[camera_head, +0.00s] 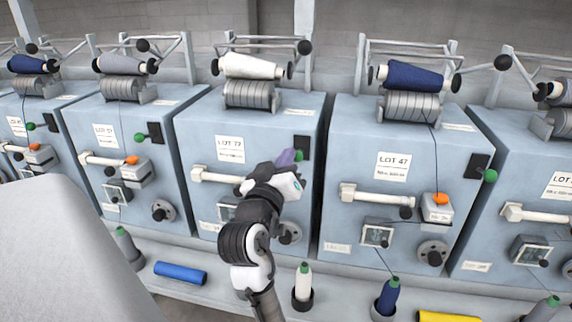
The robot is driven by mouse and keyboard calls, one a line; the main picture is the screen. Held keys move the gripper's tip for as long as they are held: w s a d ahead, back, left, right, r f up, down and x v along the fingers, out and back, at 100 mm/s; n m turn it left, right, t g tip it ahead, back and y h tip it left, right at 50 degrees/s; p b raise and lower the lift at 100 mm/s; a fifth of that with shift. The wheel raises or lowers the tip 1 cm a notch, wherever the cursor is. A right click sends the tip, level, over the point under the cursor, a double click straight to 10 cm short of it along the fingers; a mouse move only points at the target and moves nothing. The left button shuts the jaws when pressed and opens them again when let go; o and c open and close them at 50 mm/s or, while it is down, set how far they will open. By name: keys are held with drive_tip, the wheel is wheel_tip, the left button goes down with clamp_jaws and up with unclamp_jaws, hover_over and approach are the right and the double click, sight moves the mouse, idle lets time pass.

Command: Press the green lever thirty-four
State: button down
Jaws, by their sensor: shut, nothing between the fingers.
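Several blue-grey machines stand in a row, each with a green-knobbed lever on a black plate. On the middle machine (200,130), labelled LOT with a number like 77 or 37, the green lever knob (299,155) is mostly hidden behind my gripper (288,159). My gripper is shut and empty, its tip at that knob; I cannot tell whether they touch. Other green levers show on the machine to the right (490,175), on the one to the left (139,138) and at far left (31,126). I cannot read thirty-four on any label.
Spools of yarn sit above the machines, such as a white one (251,66) and a navy one (415,76). Orange-knobbed parts (440,199) and white rods stick out from the fronts.

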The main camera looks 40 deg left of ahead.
wheel_tip(320, 180, down, 4)
drive_tip(key=t+b, duration=0.2)
drive_tip(key=b, duration=0.4)
drive_tip(key=t+y+b, duration=0.1)
drive_tip(key=t+b, duration=0.1)
drive_tip(key=b, duration=0.4)
drive_tip(key=shift+s+d+r+m+y, duration=0.1)
drive_tip(key=shift+s+r+m+y, duration=0.05)
drive_tip(key=shift+m+y, duration=0.2)
